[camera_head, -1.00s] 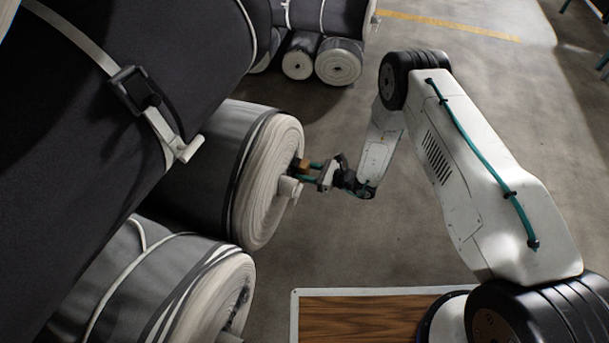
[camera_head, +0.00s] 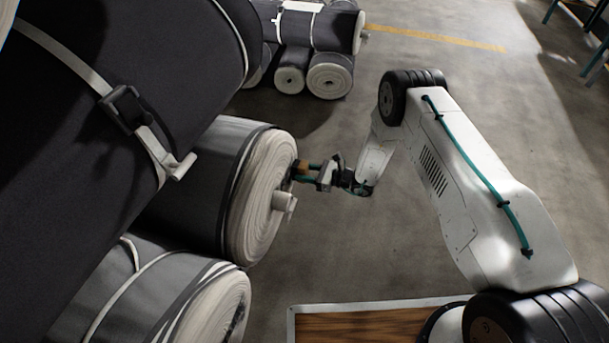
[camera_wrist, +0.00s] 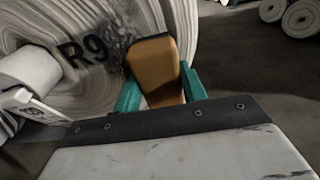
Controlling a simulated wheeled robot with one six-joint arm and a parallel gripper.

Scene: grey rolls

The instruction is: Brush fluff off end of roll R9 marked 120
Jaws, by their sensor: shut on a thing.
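Roll R9 shows its pale, layered end (camera_head: 262,205) in the head view, with a white core tube (camera_head: 284,200) sticking out. In the wrist view the roll end (camera_wrist: 205,40) carries a black "R9" mark, with a dark fuzzy patch of fluff (camera_wrist: 118,42) right of it. A white tag (camera_wrist: 38,106) hangs near the core; its number is hard to read. My gripper (camera_head: 306,170) is shut on a brown brush block (camera_wrist: 155,68), held between the teal fingers at the roll end. The block covers part of the patch; its bristles are hidden, so contact is unclear.
Another roll (camera_head: 215,310) lies below, with a dark patch on its end. A large strapped dark roll (camera_head: 80,110) lies above left. More rolls (camera_head: 330,80) are stacked at the back. A wood-topped surface (camera_head: 350,325) is at the front.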

